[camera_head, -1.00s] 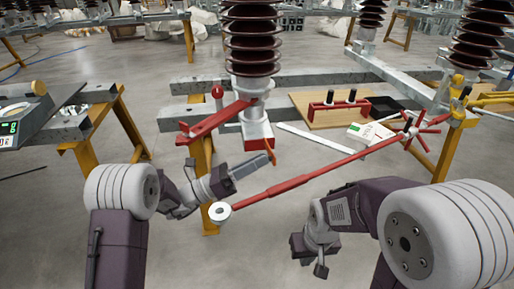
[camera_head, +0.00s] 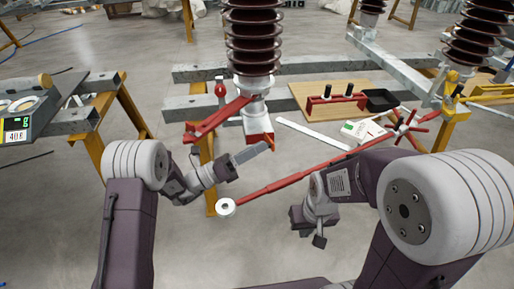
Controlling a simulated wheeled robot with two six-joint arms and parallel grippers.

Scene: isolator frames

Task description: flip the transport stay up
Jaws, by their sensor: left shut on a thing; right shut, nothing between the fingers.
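My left gripper (camera_head: 222,168) is shut on a grey bar (camera_head: 250,153) that points up and right. An orange piece (camera_head: 269,142) shows at the bar's far end, just in front of the red foot (camera_head: 258,133) under the middle insulator. I cannot tell whether they touch. A red flat arm (camera_head: 217,120) reaches left from the insulator base. A long red rod (camera_head: 290,182) slants from a white round end to a red star handle (camera_head: 407,125). No part is clearly recognisable as the transport stay. My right gripper (camera_head: 319,238) is shut and empty, below the rod.
The dark brown insulator (camera_head: 253,40) stands above a grey steel beam (camera_head: 310,73). A wooden board (camera_head: 300,91) with a red rack and a black tray (camera_head: 382,101) lies behind. The floor in front is clear.

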